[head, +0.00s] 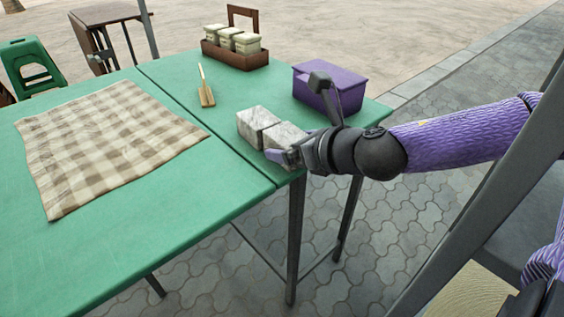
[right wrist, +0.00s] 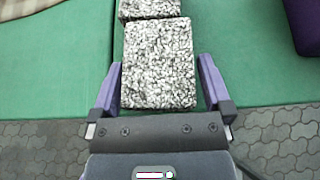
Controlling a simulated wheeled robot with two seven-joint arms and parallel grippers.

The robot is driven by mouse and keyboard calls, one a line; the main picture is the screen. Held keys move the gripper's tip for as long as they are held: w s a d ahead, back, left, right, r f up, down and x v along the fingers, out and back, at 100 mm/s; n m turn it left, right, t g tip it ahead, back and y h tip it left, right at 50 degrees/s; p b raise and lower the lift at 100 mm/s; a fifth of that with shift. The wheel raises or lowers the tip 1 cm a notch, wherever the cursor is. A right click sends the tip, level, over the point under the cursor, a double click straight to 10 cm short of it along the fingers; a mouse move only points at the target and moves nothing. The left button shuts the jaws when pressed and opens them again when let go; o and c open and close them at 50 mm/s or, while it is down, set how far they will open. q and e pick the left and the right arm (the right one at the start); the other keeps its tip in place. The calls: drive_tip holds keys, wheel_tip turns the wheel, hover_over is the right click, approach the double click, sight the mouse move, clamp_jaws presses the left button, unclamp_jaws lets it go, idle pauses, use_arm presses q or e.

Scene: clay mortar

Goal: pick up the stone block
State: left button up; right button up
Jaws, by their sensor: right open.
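Two grey-white speckled stone blocks sit side by side near the front right edge of the green table: a farther one (head: 256,121) and a nearer one (head: 286,134). My right gripper (head: 281,157) is open at the nearer block. In the right wrist view, the nearer block (right wrist: 158,65) lies between the spread purple fingers of the right gripper (right wrist: 159,70), with a small gap visible on each side. The farther block (right wrist: 150,8) shows partly at the top edge. My left gripper is not in view.
A purple lidded box (head: 335,86) stands behind my right gripper. A wooden caddy (head: 236,56) with several pale jars and a wooden spatula (head: 206,88) are farther back. A checked cloth (head: 105,140) covers part of the left table. Green tabletop left of the blocks is clear.

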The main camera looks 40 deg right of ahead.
sight(292, 137)
drive_tip(key=shift+w+f, duration=0.2)
drive_tip(key=shift+w, duration=0.05)
drive_tip(key=shift+r, duration=0.25)
clamp_jaws()
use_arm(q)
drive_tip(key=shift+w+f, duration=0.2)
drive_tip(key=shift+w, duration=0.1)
use_arm(e)
drive_tip(key=shift+r, duration=0.2)
wheel_tip(292, 137, up, 4)
drive_tip(key=p, duration=0.2)
drive_tip(key=shift+f+p, duration=0.25)
drive_tip(key=shift+p, duration=0.05)
wheel_tip(292, 137, up, 6)
drive_tip(key=p, duration=0.3)
drive_tip(key=shift+r+p, duration=0.15)
drive_tip(key=shift+p, duration=0.25)
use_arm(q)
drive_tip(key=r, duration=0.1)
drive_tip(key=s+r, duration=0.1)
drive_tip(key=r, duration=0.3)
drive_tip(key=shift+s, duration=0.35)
